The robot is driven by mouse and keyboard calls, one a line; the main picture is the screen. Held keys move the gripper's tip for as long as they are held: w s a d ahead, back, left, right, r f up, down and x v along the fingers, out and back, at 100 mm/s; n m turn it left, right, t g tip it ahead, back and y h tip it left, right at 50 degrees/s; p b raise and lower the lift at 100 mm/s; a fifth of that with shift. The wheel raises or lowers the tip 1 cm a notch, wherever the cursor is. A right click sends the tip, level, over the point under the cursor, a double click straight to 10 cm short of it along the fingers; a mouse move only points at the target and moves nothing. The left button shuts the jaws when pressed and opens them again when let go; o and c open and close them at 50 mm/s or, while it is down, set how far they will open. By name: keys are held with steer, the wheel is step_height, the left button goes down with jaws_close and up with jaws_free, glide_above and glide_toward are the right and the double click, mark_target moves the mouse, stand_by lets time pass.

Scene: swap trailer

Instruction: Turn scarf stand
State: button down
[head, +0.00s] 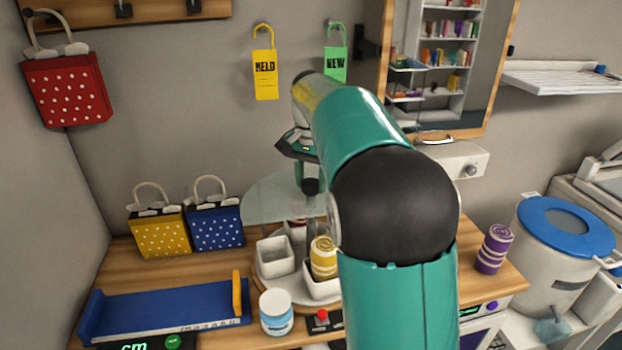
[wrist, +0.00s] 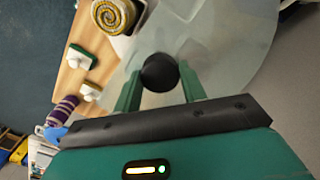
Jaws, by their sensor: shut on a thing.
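The scarf stand has a clear round disc (head: 265,200) above a pale round base (head: 262,283) that carries white square bins. A black knob (wrist: 160,72) stands on the disc. My gripper (head: 309,182) is shut on this knob, with one green finger on each side in the wrist view (wrist: 160,88). A rolled yellow scarf (head: 322,258) stands upright in a front bin; it also shows in the wrist view (wrist: 113,14). An empty-looking white bin (head: 275,258) is to its left. A reddish roll shows partly behind. My arm hides the stand's right side.
A purple rolled scarf (head: 493,250) stands on the counter at the right. A white jar (head: 276,312) is in front of the stand. A blue tray (head: 165,310), yellow bag (head: 160,235) and blue bag (head: 215,228) are at the left. HELD (head: 264,68) and NEW (head: 336,62) tags hang behind.

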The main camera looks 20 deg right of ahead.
steer(key=shift+m, duration=0.8)
steer(key=c, duration=0.8)
jaws_free()
step_height(320, 180, up, 14)
steer(key=shift+f, duration=0.1)
